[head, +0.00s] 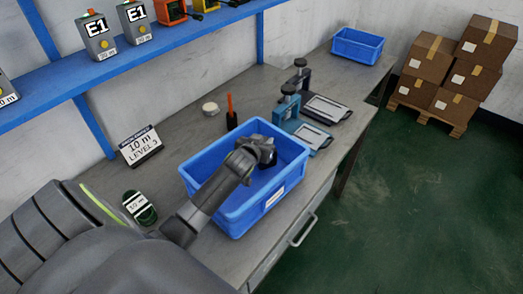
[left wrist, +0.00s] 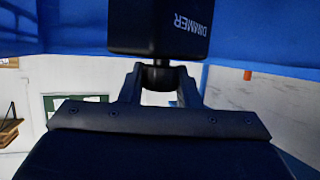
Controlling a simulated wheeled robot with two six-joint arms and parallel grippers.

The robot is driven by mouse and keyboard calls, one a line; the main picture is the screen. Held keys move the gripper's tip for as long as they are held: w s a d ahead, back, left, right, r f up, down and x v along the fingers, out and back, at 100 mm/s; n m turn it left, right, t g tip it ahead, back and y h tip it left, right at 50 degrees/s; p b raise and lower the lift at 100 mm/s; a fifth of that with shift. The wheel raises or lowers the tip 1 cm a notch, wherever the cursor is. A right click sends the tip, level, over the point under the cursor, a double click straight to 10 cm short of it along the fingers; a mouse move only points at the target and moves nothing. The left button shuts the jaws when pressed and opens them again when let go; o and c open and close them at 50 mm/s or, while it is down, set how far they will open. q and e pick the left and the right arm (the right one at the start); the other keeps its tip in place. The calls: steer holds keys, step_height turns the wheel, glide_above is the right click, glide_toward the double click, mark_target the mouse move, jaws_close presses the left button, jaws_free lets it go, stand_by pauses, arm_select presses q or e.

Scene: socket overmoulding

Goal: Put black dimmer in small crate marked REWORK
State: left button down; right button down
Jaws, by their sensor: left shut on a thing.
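My left gripper (head: 258,148) reaches into the large blue crate (head: 224,208) on the bench, near its far right part. In the left wrist view its fingers (left wrist: 161,78) are shut on the stem of the black dimmer (left wrist: 155,32), a dark block with the word DIMMER upside down in that picture. Blue crate walls show around it. In the head view the dimmer is mostly hidden by the gripper. The crate has a white label on its front, too small to read. My right gripper is not in view.
Another blue crate (head: 358,47) stands at the far bench end. Right of the near crate are teal (head: 312,138) and dark (head: 326,108) clamp-like fixtures. An orange-handled tool (head: 230,108), a round white piece (head: 210,108), a sign (head: 141,146) and a green-black device (head: 140,208) stand nearby.

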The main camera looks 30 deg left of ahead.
arm_select(q)
steer(key=shift+w+f, duration=0.1)
steer(key=shift+f, duration=2.15)
steer(key=shift+f, duration=0.15)
steer(key=c, duration=1.1)
jaws_free()
steer(key=shift+r, duration=0.25)
steer(key=shift+s+d, duration=0.1)
steer(key=shift+s, duration=0.2)
steer(key=shift+v, duration=3.45)
